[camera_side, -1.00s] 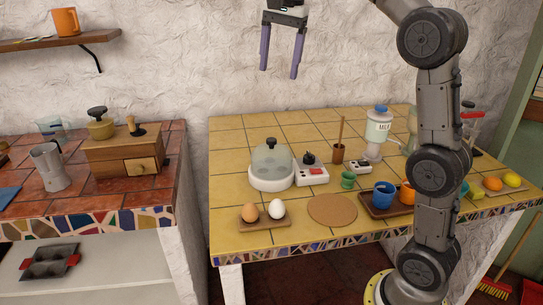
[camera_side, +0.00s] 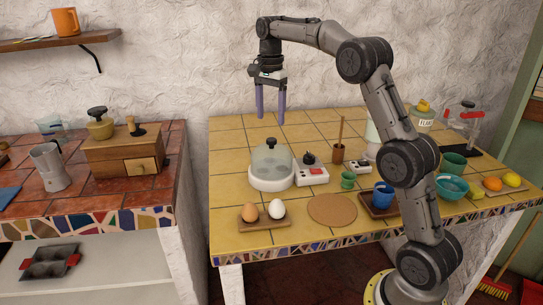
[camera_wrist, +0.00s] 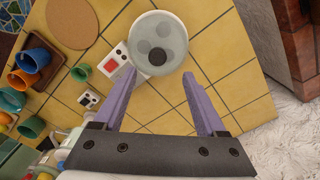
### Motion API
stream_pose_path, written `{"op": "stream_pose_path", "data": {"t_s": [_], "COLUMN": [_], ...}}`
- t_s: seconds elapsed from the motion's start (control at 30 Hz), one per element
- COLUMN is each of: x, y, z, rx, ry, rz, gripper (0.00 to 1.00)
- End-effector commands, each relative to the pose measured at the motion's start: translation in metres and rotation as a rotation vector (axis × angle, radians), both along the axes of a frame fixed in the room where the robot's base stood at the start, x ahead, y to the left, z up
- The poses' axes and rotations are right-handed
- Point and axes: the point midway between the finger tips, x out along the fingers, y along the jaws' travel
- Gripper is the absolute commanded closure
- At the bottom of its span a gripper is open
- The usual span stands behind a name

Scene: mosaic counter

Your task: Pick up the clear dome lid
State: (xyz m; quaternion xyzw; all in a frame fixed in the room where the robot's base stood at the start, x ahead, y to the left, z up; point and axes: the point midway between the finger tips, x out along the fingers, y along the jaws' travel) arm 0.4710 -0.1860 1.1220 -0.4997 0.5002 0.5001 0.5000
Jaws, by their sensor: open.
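The clear dome lid (camera_side: 271,157) is see-through with a dark knob on top. It sits on a round white base (camera_side: 271,183) on the yellow tiled counter. In the wrist view the lid (camera_wrist: 160,38) shows from above, beyond the fingertips, with darker round shapes seen through it. My gripper (camera_side: 270,121) is open and empty, its two purple fingers pointing down above and behind the lid in the side view. In the wrist view the gripper (camera_wrist: 158,72) has its fingers spread wide, apart from the lid.
A white box with a red panel (camera_side: 312,176) stands close to the right of the base. An egg tray (camera_side: 264,222) and a round cork mat (camera_side: 332,209) lie in front. A brown cup with a stick (camera_side: 338,153) stands farther right. Bare tiles lie left of the base.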

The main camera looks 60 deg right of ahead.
Motion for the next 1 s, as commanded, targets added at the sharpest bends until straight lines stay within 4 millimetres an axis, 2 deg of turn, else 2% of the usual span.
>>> {"op": "stream_pose_path", "data": {"t_s": [0.1, 0.33, 0.6, 0.9, 0.93, 1.0], "x": [-0.001, -0.002, -0.005, -0.004, -0.004, -0.004], "y": [0.0, 0.001, 0.002, 0.002, 0.002, 0.002], "z": [-0.013, -0.029, -0.064, -0.07, -0.07, -0.07], "rx": [0.0, 0.001, 0.001, 0.0, 0.0, 0.0], "ry": [0.001, 0.002, 0.001, -0.001, -0.001, -0.001], "rz": [0.0, 0.001, 0.001, 0.001, 0.001, 0.001], "gripper": [0.26, 0.26, 0.26, 0.26, 0.28, 0.41]}}
